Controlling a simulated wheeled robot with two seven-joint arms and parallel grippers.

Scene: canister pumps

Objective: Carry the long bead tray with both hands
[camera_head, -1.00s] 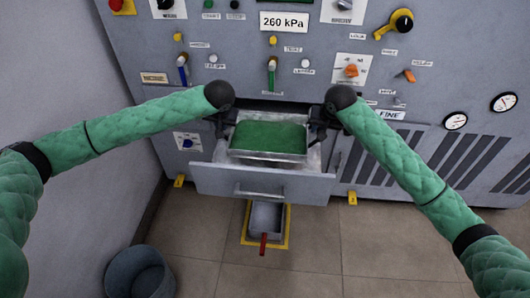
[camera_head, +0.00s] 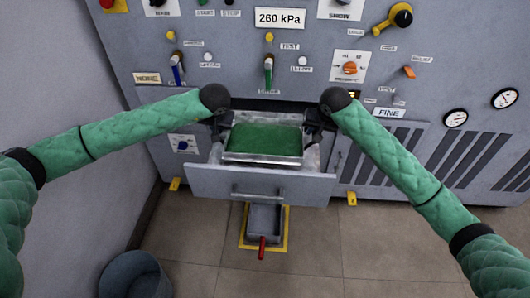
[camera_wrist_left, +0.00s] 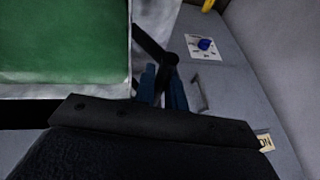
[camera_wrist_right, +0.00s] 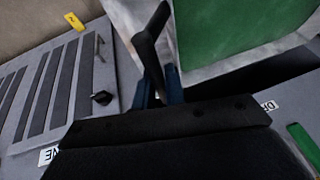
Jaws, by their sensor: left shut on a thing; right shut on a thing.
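The bead tray (camera_head: 264,140) is a metal tray filled with green beads, in or just above the open drawer (camera_head: 262,183) of the grey machine. My left gripper (camera_head: 222,128) is shut on the tray's left end. My right gripper (camera_head: 313,128) is shut on its right end. The tray looks about level. The green fill also shows in the left wrist view (camera_wrist_left: 65,40) and in the right wrist view (camera_wrist_right: 215,28). The fingertips are mostly hidden by the wrists, and I cannot tell whether the tray's underside touches the drawer.
The machine panel (camera_head: 225,60) with levers and knobs rises behind the tray. Below the drawer, a small metal bin (camera_head: 264,220) with a red handle sits in a yellow floor frame. A grey bucket (camera_head: 135,275) stands at the lower left. The floor at the right is clear.

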